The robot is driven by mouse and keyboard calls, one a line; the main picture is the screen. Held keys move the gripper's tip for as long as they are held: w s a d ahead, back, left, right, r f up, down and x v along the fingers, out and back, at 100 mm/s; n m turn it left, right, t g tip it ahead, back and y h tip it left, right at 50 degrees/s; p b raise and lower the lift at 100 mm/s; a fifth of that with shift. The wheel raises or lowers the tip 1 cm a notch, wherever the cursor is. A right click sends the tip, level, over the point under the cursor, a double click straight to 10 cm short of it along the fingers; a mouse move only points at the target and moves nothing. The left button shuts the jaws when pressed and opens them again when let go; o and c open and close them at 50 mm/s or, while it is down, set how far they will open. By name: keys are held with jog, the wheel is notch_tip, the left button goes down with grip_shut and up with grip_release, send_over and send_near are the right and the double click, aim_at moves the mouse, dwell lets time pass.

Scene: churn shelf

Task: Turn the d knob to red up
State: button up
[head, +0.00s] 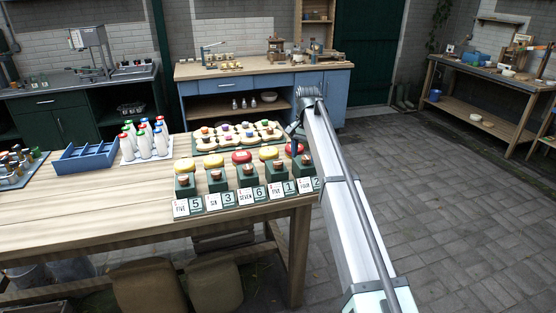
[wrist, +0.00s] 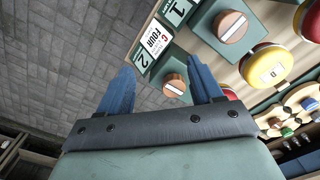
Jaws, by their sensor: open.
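A row of green boxes with copper knobs and number cards stands along the table's front edge, with red or yellow discs behind. The letter on one yellow-and-red disc (wrist: 267,64) in the wrist view looks like D but is small. It seems to belong to the box carded 1, whose round knob (wrist: 232,26) shows a white line. In the head view that knob (head: 275,170) is fourth from left, with a yellow disc (head: 268,153) behind. My gripper (wrist: 164,70) is open and empty. Its blue fingers appear either side of the end knob (wrist: 174,86), carded 2; contact is unclear.
A cream tray (head: 206,143) of small coloured pieces lies behind the discs. White bottles (head: 145,142) and a blue divided tray (head: 85,157) stand to the left. The table's right edge is close beside my arm, with paved floor (head: 440,180) beyond. The table's left front is bare.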

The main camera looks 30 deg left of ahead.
notch_tip(320, 180, up, 10)
jog(key=f, duration=0.1)
send_over(278, 162)
notch_tip(278, 162, down, 13)
jog(key=shift+w+f, duration=0.1)
jog(key=c, duration=1.1)
